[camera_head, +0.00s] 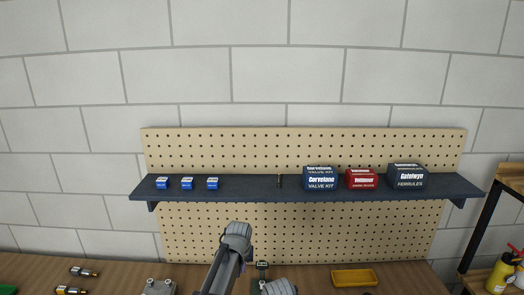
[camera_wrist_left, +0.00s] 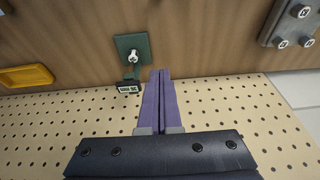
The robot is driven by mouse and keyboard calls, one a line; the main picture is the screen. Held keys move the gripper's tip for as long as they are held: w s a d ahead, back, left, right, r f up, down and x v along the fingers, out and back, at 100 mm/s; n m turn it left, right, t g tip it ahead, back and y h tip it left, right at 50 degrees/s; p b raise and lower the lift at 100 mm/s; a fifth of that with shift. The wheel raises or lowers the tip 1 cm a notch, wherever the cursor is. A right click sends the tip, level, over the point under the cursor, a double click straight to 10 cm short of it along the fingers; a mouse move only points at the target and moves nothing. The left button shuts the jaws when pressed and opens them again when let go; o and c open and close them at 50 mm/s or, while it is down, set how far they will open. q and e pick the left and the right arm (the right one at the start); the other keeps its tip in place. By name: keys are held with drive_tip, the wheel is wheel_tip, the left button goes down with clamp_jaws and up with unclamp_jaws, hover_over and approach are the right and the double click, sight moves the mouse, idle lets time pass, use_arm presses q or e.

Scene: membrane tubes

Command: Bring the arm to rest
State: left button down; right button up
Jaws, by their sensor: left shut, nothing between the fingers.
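My left gripper (camera_wrist_left: 160,73) is shut and empty, its two purple fingers lying together in the left wrist view. In the head view my left arm rises from the bottom edge, and the left gripper (camera_head: 248,252) is mostly hidden behind the wrist, in front of the lower pegboard. A green holder (camera_wrist_left: 125,45) with a small label is just beyond the fingertips, apart from them. It also shows beside my arm in the head view (camera_head: 262,266). My right gripper is not in view.
A dark shelf (camera_head: 240,190) carries several small boxes, including a red box (camera_head: 362,179). Below are a wooden bench (camera_head: 120,268), a yellow tray (camera_head: 354,278), a grey metal block (camera_head: 159,287) and brass-ended fittings (camera_head: 84,272). A yellow bottle (camera_head: 500,275) stands at right.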

use_arm(q)
drive_tip(key=s+a+g, duration=0.1)
drive_tip(key=s+a, duration=0.4)
drive_tip(key=s, duration=0.6)
drive_tip(key=s+a+g, duration=0.1)
drive_tip(key=s+a, duration=0.4)
drive_tip(key=s, duration=0.5)
drive_tip(key=s+d+f+m+b, duration=0.1)
drive_tip(key=s+d+f+b, duration=0.1)
drive_tip(key=d+f, duration=0.1)
drive_tip(key=s+d+f+m+g+b, duration=0.1)
drive_tip(key=s+d+f+b, duration=0.1)
drive_tip(key=d+b, duration=0.1)
drive_tip(key=s+d+f+m+b, duration=0.1)
drive_tip(key=s+d+f+b, duration=0.1)
drive_tip(key=d+f+b, duration=0.1)
drive_tip(key=shift+d+f+g+y, duration=0.3)
drive_tip(key=shift+d+f+y, duration=0.1)
drive_tip(key=shift+d, duration=0.2)
drive_tip(key=shift+s+d+f+m, duration=0.1)
drive_tip(key=shift+s+d+m, duration=0.25)
drive_tip(key=shift+d+m, duration=0.05)
